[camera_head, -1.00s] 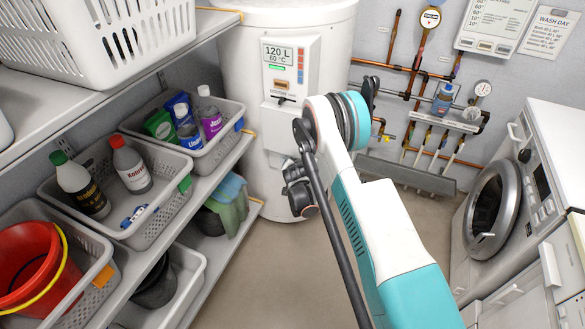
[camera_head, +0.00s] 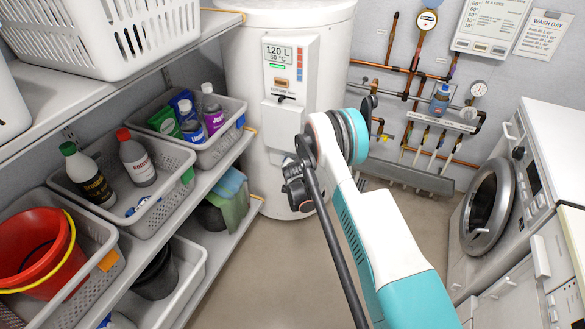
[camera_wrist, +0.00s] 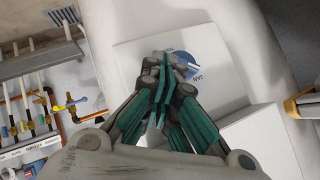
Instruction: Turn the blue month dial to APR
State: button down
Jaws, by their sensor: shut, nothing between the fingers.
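The blue month dial (camera_wrist: 207,66) shows in the wrist view as a round blue and white disc on a white panel (camera_wrist: 130,65). Small lettering, which seems to read JAN, sits near its lower edge. Which month is set is not clear. My gripper (camera_wrist: 165,65) is shut and empty, its fingertips in front of the dial and covering part of it. Whether they touch it cannot be told. In the head view, the dial and my fingertips cannot be made out; my arm reaches toward the white boiler (camera_head: 245,90).
The boiler has a control panel (camera_head: 292,68) above. Shelves with grey baskets (camera_head: 120,225) of bottles stand at left, and a red bucket (camera_head: 35,250) is nearest. Copper pipes (camera_head: 395,68) run along the back wall. A washing machine (camera_head: 540,150) stands at right. Floor between is clear.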

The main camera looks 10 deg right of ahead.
jog(key=shift+f, duration=0.15)
jog(key=shift+d+f, duration=0.15)
jog(key=shift+f, duration=0.6)
jog(key=shift+r, duration=0.15)
dwell(1.5)
jog(key=shift+r, duration=0.7)
jog(key=shift+s, duration=0.15)
